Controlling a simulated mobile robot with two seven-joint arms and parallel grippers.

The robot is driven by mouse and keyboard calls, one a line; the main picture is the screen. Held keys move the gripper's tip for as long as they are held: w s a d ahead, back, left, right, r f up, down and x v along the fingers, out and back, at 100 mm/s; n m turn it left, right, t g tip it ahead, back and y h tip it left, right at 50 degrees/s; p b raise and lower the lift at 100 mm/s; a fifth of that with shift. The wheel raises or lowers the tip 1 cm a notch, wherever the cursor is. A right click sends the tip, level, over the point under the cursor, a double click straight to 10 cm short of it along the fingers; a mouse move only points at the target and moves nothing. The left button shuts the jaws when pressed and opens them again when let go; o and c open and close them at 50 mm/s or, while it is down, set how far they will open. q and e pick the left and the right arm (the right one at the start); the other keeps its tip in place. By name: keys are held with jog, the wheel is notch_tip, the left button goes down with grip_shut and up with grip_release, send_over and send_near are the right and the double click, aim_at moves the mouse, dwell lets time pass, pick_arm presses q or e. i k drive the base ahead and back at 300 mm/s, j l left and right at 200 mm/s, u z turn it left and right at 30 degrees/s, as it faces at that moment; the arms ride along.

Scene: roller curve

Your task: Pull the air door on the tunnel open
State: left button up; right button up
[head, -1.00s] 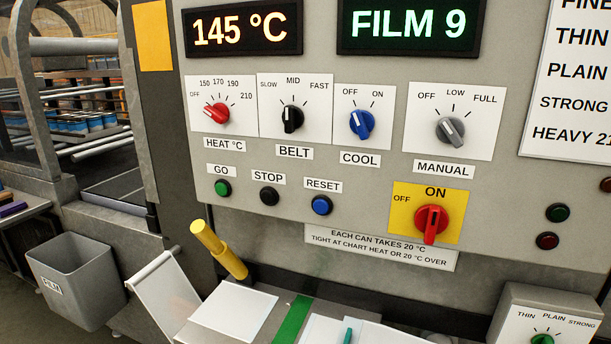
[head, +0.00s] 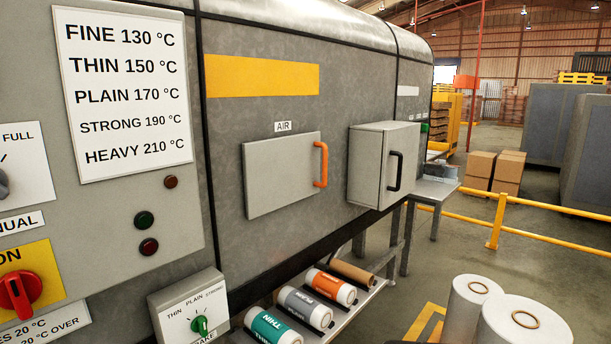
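The air door (head: 280,178) is a flat grey panel on the tunnel's side wall, with a small "AIR" label above it. An orange upright handle (head: 321,164) stands at its right edge. The door looks shut, lying against the tunnel (head: 320,108). Neither of my grippers shows in the head view.
A grey box with a black handle (head: 385,165) juts out right of the air door. Below are a selector box (head: 188,308), a shelf with several film rolls (head: 303,306) and large white rolls (head: 520,320). A yellow rail (head: 498,222) crosses the open floor at right.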

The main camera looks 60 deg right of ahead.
aim_at(277, 173)
jog(key=z, duration=2)
jog(key=i+l, duration=0.85)
jog(key=i+z, duration=0.05)
jog(key=i, duration=0.05)
